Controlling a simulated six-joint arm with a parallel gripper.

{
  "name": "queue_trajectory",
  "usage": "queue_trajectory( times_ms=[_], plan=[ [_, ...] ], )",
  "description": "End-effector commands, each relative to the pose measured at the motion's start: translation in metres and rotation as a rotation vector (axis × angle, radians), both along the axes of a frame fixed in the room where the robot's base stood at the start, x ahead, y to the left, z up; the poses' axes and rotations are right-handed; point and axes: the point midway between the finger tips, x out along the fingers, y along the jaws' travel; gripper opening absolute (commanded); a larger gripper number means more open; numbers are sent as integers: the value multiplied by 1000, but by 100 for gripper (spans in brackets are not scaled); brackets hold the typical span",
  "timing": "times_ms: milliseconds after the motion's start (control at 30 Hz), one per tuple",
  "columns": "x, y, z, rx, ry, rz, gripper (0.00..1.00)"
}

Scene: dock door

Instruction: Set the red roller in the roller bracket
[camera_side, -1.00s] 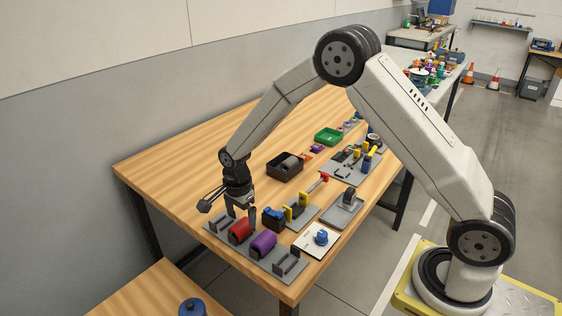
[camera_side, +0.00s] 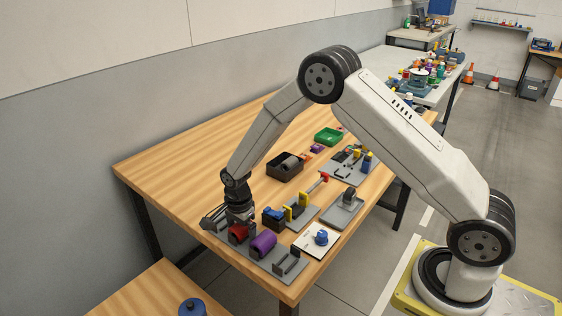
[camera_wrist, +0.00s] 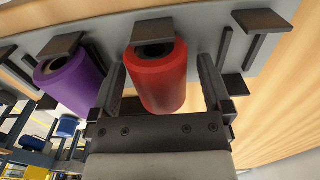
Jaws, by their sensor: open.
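The red roller (camera_side: 238,232) lies on a grey plate (camera_side: 262,262) at the table's near corner. It also shows in the wrist view (camera_wrist: 160,82), with a dark block at its end. My gripper (camera_side: 240,220) is down at the red roller. In the wrist view its open fingers (camera_wrist: 160,75) stand on either side of the roller, with gaps visible. A dark bracket with two uprights (camera_side: 287,262) stands at the plate's right end, empty. Another bracket (camera_wrist: 240,60) shows right of the red roller in the wrist view, also empty.
A purple roller (camera_side: 263,243) lies close beside the red one, left of it in the wrist view (camera_wrist: 72,80). The wood table (camera_side: 180,165) is clear at the back left.

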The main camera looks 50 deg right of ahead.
Motion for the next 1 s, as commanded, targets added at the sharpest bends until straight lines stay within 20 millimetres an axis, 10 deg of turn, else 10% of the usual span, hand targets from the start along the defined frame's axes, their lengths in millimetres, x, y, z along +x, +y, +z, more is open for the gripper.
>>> queue_trajectory(
  times_ms=[367, 667, 1000],
  plan=[
    [0, 0, 0, 0, 0, 0, 97],
    [0, 0, 1, 0, 0, 0, 2],
    [1, 0, 2, 0, -2, 0, 0]
  ],
)
